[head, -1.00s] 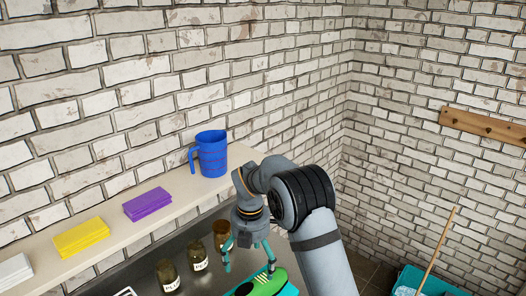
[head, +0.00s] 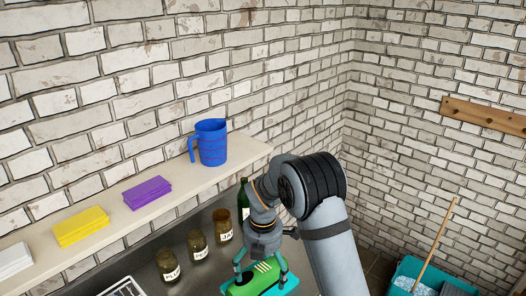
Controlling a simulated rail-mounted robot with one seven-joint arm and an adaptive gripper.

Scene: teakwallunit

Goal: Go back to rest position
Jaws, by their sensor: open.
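My gripper (head: 261,277) is in the lower middle of the head view, pointing down. Its two teal fingers are spread apart, one on each side of a green object with pale stripes (head: 255,280). The green object lies over a turquoise surface (head: 289,287), and both are cut by the lower picture edge. I cannot tell whether the fingers touch the green object.
A shelf (head: 110,224) along the brick wall holds a blue jug (head: 211,146) and purple (head: 147,192), yellow (head: 80,231) and white (head: 14,260) stacks. Below stand labelled jars (head: 197,245) and a dark green bottle (head: 243,201). A turquoise bucket (head: 408,268) is at lower right.

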